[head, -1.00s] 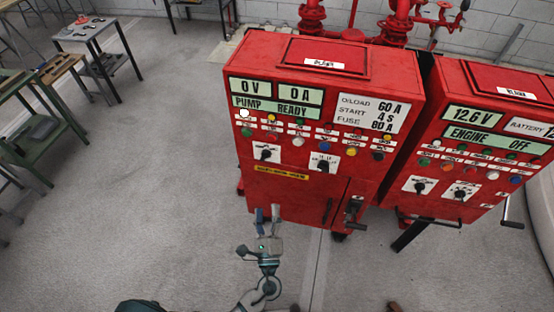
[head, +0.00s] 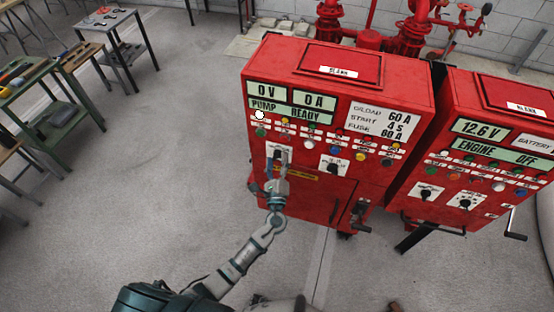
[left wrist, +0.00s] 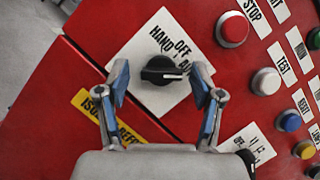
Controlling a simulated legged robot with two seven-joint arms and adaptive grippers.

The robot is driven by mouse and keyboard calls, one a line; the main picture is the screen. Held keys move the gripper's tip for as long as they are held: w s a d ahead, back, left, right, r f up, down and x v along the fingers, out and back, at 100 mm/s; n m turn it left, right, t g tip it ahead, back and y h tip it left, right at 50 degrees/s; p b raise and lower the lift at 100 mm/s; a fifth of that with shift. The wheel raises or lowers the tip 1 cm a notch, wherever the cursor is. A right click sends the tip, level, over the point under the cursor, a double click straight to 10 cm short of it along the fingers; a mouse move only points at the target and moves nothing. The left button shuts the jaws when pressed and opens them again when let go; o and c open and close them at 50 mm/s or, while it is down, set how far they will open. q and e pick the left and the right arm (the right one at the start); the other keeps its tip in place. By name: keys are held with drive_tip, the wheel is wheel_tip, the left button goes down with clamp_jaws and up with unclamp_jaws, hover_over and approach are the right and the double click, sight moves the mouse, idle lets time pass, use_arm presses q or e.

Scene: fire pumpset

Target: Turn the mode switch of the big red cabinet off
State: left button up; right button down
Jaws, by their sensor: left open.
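The big red cabinet (head: 300,200) stands in the middle of the head view, with lit displays and rows of buttons. Its mode switch (left wrist: 160,70) is a black knob on a white plate marked HAND, OFF and partly visible AU, seen in the left wrist view. The knob's bar lies roughly level in that view, below the word OFF.
A second black selector (head: 334,168) sits right of the mode switch. Red, white, blue and yellow buttons are close by, including a red one (left wrist: 232,29). Another red cabinet (head: 490,120) stands at the right. Work tables (head: 110,35) are at the left; the floor between is clear.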

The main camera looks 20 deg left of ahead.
use_arm(q)
drive_tip(key=c, duration=1.1)
drive_tip(key=shift+c, duration=0.2)
